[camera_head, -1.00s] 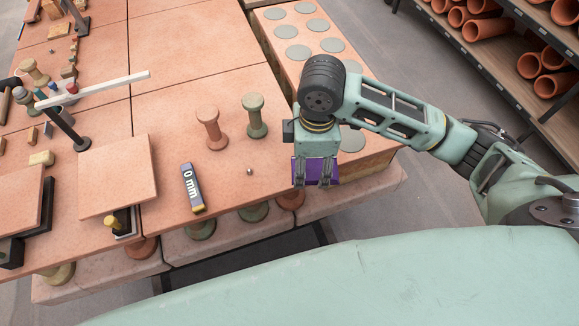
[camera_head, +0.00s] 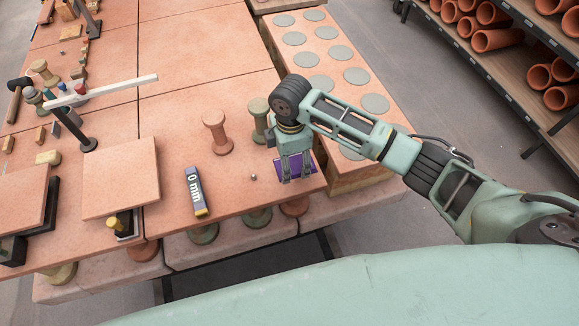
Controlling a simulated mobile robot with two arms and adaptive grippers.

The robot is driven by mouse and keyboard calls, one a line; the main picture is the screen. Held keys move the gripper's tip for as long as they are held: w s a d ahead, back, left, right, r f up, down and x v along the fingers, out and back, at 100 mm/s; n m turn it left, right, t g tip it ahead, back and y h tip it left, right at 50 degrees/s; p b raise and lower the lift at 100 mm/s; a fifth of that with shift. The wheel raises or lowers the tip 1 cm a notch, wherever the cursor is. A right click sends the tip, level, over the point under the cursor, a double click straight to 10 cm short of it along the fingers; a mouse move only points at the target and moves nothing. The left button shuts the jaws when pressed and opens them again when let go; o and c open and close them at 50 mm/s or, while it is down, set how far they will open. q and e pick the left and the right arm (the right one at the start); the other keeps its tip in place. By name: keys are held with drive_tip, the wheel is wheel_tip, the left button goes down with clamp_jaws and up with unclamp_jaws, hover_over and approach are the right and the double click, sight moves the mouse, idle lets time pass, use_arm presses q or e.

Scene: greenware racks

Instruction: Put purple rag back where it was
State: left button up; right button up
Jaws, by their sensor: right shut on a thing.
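The purple rag (camera_head: 308,163) is a small flat purple piece at the front right corner of the terracotta kiln shelf (camera_head: 235,190). My right gripper (camera_head: 294,179) points down over it with its fingers shut on it. The rag is partly hidden behind the fingers. I cannot tell whether it touches the shelf or hangs just above it. My left gripper is not in view.
A spool-shaped prop (camera_head: 215,132) and a greenish one (camera_head: 260,120) stand left of my right gripper. A block marked "0 mm" (camera_head: 195,190) and a tiny ball (camera_head: 253,177) lie nearby. A block with grey discs (camera_head: 330,60) stands behind right.

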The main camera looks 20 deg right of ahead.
drive_tip(key=shift+w+a+f, duration=0.1)
drive_tip(key=shift+w+f, duration=0.2)
drive_tip(key=shift+f, duration=1.9)
drive_tip(key=shift+f, duration=0.2)
drive_tip(key=o, duration=1)
drive_tip(key=shift+o, duration=0.2)
drive_tip(key=shift+r, duration=0.15)
wheel_tip(320, 180, up, 12)
drive_tip(key=shift+r, duration=0.1)
